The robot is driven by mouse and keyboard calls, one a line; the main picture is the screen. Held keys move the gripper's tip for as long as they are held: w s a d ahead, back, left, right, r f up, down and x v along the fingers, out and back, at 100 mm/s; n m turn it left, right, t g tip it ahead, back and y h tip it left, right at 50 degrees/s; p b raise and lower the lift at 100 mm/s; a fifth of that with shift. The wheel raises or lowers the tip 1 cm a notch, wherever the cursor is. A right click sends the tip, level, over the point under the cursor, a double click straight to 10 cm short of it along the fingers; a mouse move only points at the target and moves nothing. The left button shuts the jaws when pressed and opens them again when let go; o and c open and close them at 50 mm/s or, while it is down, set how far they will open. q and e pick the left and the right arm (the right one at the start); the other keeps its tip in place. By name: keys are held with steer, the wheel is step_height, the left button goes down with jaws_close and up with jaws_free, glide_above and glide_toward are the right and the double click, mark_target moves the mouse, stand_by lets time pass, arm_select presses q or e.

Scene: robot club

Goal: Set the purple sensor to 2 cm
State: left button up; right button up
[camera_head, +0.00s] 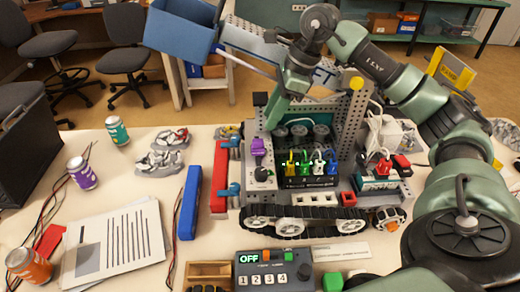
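The purple sensor (258,146) sits at the left front of a tracked robot (300,212), above a grey box with a dark knob (262,176). Its distance setting is too small to read. My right gripper (272,122) reaches down from above, just right of and above the purple sensor. I see no contact between them. Its fingertips are small and partly merge with the dark parts behind, so I cannot tell if they are open. My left gripper is not in view.
A control box (275,273) with an OFF display and numbered buttons stands at the front. A red bar (219,177) and a blue bar (188,203) lie left of the tracked robot. A blue bin (183,30) is raised behind.

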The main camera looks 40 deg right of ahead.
mark_target(258, 140)
steer(key=p+x, duration=0.1)
steer(key=x, duration=0.7)
jaws_close()
stand_by(1.4)
